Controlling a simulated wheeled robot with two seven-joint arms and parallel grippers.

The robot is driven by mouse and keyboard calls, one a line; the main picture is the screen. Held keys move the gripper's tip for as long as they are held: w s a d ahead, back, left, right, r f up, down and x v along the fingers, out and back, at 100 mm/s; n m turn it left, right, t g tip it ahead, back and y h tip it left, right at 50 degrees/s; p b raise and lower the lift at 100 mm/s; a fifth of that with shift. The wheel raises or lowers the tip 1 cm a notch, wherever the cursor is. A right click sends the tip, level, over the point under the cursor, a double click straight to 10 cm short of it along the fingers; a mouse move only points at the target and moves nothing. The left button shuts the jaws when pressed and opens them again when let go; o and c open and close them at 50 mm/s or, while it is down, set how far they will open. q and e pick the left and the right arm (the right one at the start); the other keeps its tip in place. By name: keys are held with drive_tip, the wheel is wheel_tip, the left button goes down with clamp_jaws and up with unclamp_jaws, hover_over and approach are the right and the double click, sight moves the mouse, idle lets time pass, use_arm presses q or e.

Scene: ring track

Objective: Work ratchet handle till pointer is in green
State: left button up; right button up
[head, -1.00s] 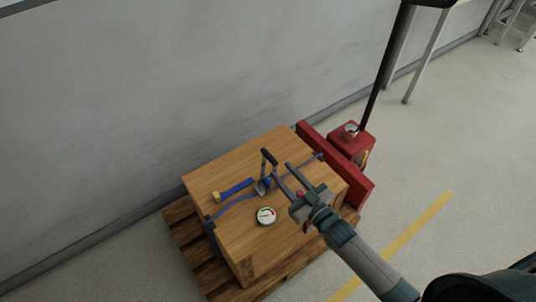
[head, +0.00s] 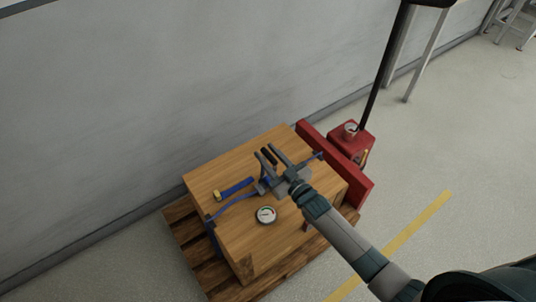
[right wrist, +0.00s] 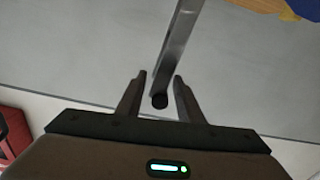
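A wooden crate (head: 240,170) carries a blue strap (head: 232,207) with a metal ratchet (head: 263,186). The ratchet handle (head: 269,156) stands up from it. In the right wrist view the handle (right wrist: 180,40) is a grey bar with a dark round end. My right gripper (head: 264,150) is open over the handle, and the handle's end lies between its fingers (right wrist: 159,77), with gaps showing on both sides. A round white gauge (head: 266,215) lies on the crate top; a green part shows on its dial, but the pointer is too small to read. My left gripper is out of view.
A blue item with a yellow end (head: 235,189) lies on the crate top. The crate stands on a wooden pallet (head: 183,232) beside a red pallet jack (head: 352,142). A grey wall (head: 130,100) is close behind; the floor at right is open.

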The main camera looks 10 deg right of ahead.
clamp_jaws()
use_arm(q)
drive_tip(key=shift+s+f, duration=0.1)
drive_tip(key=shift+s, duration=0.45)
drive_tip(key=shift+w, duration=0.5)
use_arm(e)
drive_tip(key=shift+d+f, duration=0.1)
drive_tip(key=shift+d, duration=0.1)
